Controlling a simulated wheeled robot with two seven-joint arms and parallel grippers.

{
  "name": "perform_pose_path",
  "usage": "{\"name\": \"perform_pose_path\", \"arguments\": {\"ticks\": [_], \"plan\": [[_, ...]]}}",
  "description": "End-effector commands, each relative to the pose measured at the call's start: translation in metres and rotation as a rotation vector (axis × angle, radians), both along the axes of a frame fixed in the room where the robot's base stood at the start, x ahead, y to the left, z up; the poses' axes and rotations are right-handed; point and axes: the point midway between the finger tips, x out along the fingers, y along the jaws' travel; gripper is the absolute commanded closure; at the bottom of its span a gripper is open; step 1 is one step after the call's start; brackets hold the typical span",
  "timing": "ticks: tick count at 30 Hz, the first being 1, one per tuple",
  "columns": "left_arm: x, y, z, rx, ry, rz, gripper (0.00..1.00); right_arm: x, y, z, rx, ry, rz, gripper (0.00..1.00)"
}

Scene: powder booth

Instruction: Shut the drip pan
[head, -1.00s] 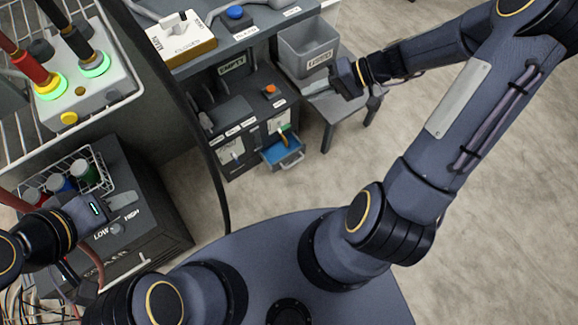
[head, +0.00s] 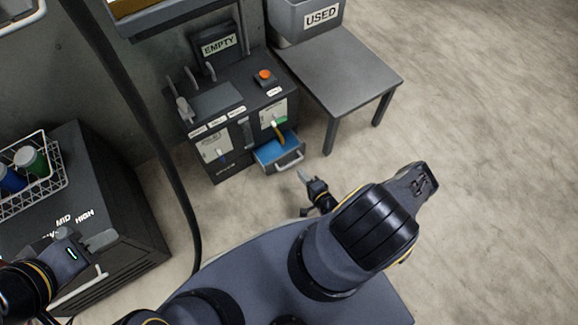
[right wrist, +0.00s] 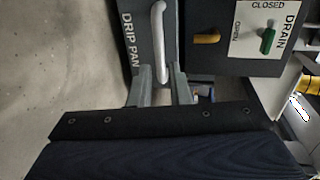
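The drip pan (head: 277,152) is a blue-lined drawer, standing out from the bottom right of the dark machine's front. Its pale bar handle (head: 290,161) faces the room. In the right wrist view the grey pan front (right wrist: 136,25) carries a DRIP PAN label, and the white handle (right wrist: 159,45) is just beyond my fingers. My right gripper (head: 303,175) is close in front of the handle; its two fingers (right wrist: 160,88) are apart with nothing held. My left gripper (head: 103,241) is at the lower left over the dark cabinet; its finger gap is not clear.
The dark machine (head: 224,103) has a drain lever (right wrist: 268,40) and a yellow spout (right wrist: 206,38) above the pan. A grey side table (head: 340,70) with a USED bin (head: 300,20) stands to the right. A black hose hangs at left. Floor before the pan is clear.

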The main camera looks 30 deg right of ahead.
Motion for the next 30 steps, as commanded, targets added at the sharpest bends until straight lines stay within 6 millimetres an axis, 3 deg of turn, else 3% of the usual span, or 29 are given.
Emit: {"name": "perform_pose_path", "arguments": {"ticks": [15, 26, 30], "plan": [[0.0, 0.0, -0.032, 0.0, 0.0, 0.0, 0.64, 0.067, 0.006, -0.017, 0.0, 0.0, 0.0, 0.83], [0.0, 0.0, -0.033, 0.0, 0.0, 0.0, 0.64, 0.074, 0.007, -0.016, 0.001, 0.001, -0.001, 0.83], [0.0, 0.0, -0.033, 0.0, 0.0, 0.0, 0.64, 0.074, 0.007, -0.016, 0.0, 0.001, -0.001, 0.99]]}}
